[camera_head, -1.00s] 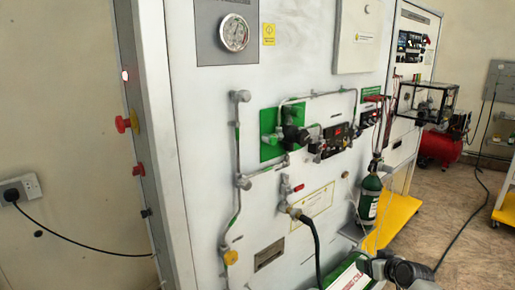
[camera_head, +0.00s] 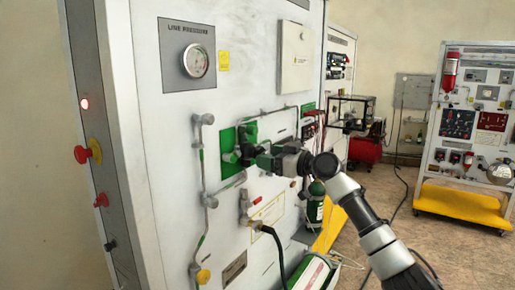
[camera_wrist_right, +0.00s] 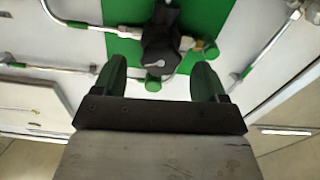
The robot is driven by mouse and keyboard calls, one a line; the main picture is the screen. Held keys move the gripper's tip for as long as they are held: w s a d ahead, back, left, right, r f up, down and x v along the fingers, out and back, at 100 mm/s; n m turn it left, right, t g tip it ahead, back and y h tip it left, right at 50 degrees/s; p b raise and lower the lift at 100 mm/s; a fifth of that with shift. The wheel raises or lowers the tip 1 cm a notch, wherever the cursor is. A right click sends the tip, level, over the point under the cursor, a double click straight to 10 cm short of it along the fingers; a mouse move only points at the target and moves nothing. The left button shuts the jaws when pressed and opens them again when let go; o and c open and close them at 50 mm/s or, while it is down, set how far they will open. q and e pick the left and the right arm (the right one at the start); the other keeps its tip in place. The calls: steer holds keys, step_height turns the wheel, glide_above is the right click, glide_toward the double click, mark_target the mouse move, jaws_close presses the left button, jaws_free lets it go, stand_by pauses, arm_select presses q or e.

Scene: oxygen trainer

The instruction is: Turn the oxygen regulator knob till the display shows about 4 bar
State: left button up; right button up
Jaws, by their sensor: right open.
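The black regulator knob (camera_wrist_right: 160,55) sits on a green plate (camera_wrist_right: 228,38) in the right wrist view. The plate (camera_head: 229,171) also shows on the white panel in the head view, where the gripper partly hides the knob. My right gripper (camera_wrist_right: 158,82) is open, with its two green fingers spread to either side below the knob in the wrist view. They look close to the knob, but I cannot tell whether they touch it. In the head view the right gripper (camera_head: 265,157) points at the plate from the right. The display cannot be read. My left gripper is not in view.
A line pressure gauge (camera_head: 195,61) is above on the panel (camera_head: 160,130). A green cylinder (camera_head: 315,208) stands behind my arm. Open floor lies at right, before a yellow-based trainer (camera_head: 460,203).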

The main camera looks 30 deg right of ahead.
steer(key=shift+p+x, duration=0.6)
steer(key=shift+x, duration=1.45)
steer(key=c, duration=0.9)
